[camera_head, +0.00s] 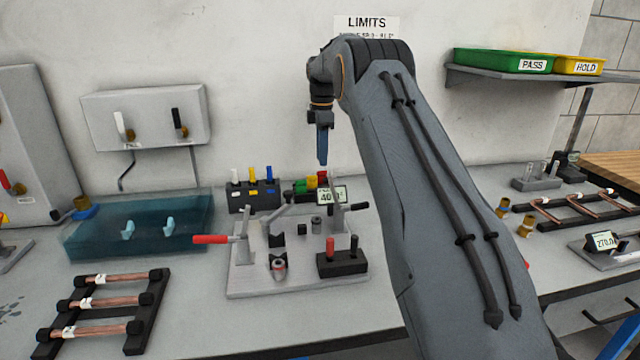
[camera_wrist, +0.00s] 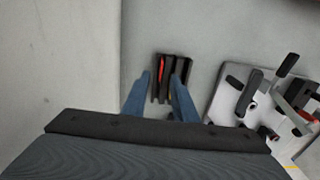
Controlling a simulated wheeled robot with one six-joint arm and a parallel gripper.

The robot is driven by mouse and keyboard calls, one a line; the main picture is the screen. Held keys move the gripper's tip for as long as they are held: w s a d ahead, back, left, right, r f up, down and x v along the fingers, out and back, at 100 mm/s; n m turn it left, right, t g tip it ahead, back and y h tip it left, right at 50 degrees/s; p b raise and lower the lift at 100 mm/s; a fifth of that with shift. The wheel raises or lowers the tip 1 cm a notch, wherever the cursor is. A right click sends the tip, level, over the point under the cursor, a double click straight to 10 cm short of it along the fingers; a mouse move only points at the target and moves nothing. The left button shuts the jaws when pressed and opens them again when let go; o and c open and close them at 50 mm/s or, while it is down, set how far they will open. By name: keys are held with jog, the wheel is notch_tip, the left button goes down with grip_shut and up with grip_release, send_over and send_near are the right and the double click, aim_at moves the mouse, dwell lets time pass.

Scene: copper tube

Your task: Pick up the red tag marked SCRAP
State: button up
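A small dark holder with green, yellow and red pieces stands at the back of the bench in the head view. Its red piece (camera_head: 322,176) is at the right end; I take it for the SCRAP tag, but no lettering is readable. In the wrist view the black slotted holder (camera_wrist: 186,68) lies below the fingertips, with the red piece (camera_wrist: 162,72) in its left part. My gripper (camera_head: 322,160) hangs pointing down above the holder. Its blue fingers are apart and empty in the wrist view (camera_wrist: 161,82), with a gap between them and the holder.
A display (camera_head: 332,195) sits close beside the holder. In front is a fixture plate (camera_head: 245,285) with a red-handled clamp (camera_head: 212,239). A block with coloured handles (camera_head: 254,198) stands to the left. The wall is close behind. Green (camera_head: 490,60) and yellow (camera_head: 576,66) bins sit on a shelf.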

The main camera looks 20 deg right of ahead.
aim_at(322, 173)
jog(key=shift+s+f+p, duration=0.1)
jog(key=shift+f+p, duration=1.45)
jog(key=shift+f, duration=1.9)
grip_shut()
